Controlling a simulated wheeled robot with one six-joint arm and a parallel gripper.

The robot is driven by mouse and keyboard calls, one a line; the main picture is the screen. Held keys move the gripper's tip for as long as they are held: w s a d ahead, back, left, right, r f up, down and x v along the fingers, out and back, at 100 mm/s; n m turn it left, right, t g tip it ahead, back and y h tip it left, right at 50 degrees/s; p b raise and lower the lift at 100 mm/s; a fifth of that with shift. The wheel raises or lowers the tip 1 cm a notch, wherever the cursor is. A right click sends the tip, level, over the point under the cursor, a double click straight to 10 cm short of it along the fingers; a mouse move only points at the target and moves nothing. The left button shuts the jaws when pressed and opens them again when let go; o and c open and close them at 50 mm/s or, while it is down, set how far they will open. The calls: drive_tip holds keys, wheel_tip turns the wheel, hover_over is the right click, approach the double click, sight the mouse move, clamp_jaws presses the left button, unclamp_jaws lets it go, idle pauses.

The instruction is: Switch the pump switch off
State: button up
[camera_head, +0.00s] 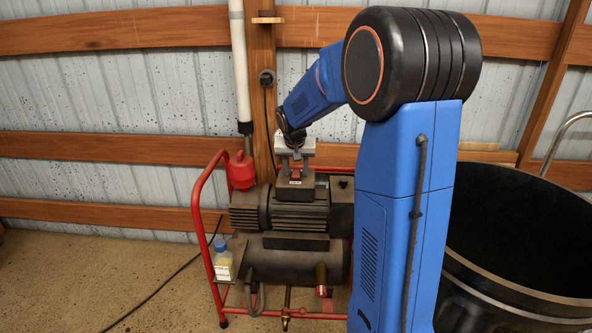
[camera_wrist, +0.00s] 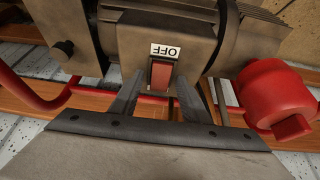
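The pump (camera_head: 300,208) is a dark motor and tank unit in a red tube frame by the wall. Its switch (camera_wrist: 160,73) is a red rocker in a dark housing, with a white label reading OFF (camera_wrist: 165,50) beside it. In the head view the label (camera_head: 294,182) shows small and the rocker cannot be made out. My gripper (camera_head: 295,160) is over the switch housing, pointing down. In the wrist view my gripper (camera_wrist: 160,86) has its fingers apart, one on each side of the rocker, with nothing held. I cannot tell whether they touch the housing.
A red funnel-like part (camera_head: 241,171) stands left of the pump and shows large in the wrist view (camera_wrist: 272,95). A blue-capped bottle (camera_head: 222,262) is on the frame's left side. A large black tub (camera_head: 510,285) stands at the right. The floor at left is mostly clear, with a cable.

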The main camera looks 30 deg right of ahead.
drive_tip(key=shift+r, duration=0.1)
drive_tip(key=v, duration=1.7)
drive_tip(key=shift+r, duration=0.1)
drive_tip(key=s+a+f+n+y, duration=0.1)
drive_tip(key=s+a+f, duration=0.3)
drive_tip(key=s, duration=0.7)
drive_tip(key=s+a+f+n+y, duration=0.1)
drive_tip(key=s+a+f+n, duration=0.2)
drive_tip(key=s, duration=0.8)
drive_tip(key=s+a+f+n, duration=0.2)
drive_tip(key=s+a+f, duration=0.4)
drive_tip(key=s, duration=0.6)
drive_tip(key=shift+a+n+t+y, duration=0.3)
drive_tip(key=shift+a+n+y, duration=0.1)
drive_tip(key=shift+a, duration=0.4)
